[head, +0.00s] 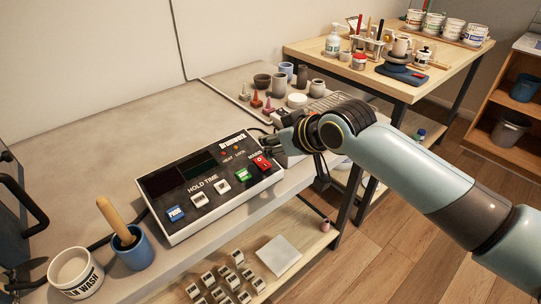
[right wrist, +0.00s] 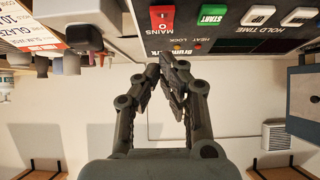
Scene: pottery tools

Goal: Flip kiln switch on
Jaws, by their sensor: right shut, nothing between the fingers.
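The kiln control box (head: 213,183) is white with a black panel and sits on the grey worktop. Its red MAINS switch (head: 262,163) is at the box's right end, and it shows at the top of the right wrist view (right wrist: 163,19) with a 0 mark on it. I cannot tell which way it is rocked. My right gripper (head: 271,144) is shut and empty, just behind the red switch near the box's far right corner. In the right wrist view its fingertips (right wrist: 167,66) meet close to the panel edge, apart from the switch. My left gripper is not in view.
A green START button (head: 243,174) sits beside the red switch, with white keys and a blue key further left. A blue cup (head: 133,252) with a wooden-handled tool and a white wash tub (head: 75,273) stand front left. Pots and small bottles (head: 279,85) stand behind my gripper.

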